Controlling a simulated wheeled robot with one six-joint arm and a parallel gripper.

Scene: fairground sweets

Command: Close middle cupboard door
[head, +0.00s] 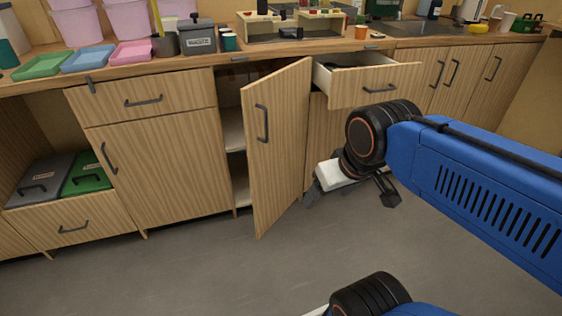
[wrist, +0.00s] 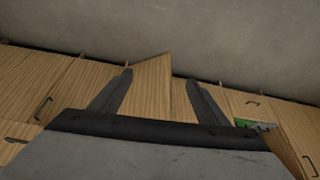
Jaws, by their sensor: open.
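The middle cupboard door (head: 277,145) is a wooden panel with a dark bar handle (head: 262,123). In the head view it stands open, swung out into the room, with the cupboard's pale shelves (head: 234,135) showing to its left. My gripper (head: 312,196) is low and just right of the door, its fingers partly hidden by its white body. In the wrist view my gripper (wrist: 159,75) shows two dark fingers spread apart with nothing held. A wooden panel edge, seemingly the door (wrist: 152,72), shows between and beyond them. I cannot tell whether they touch it.
An open drawer (head: 372,88) juts out above and right of the door. Lower left, another pulled-out drawer (head: 75,222) holds grey and green lidded boxes. The worktop (head: 130,73) carries tubs, trays and a sink. The grey floor (head: 190,270) before the cupboards is clear.

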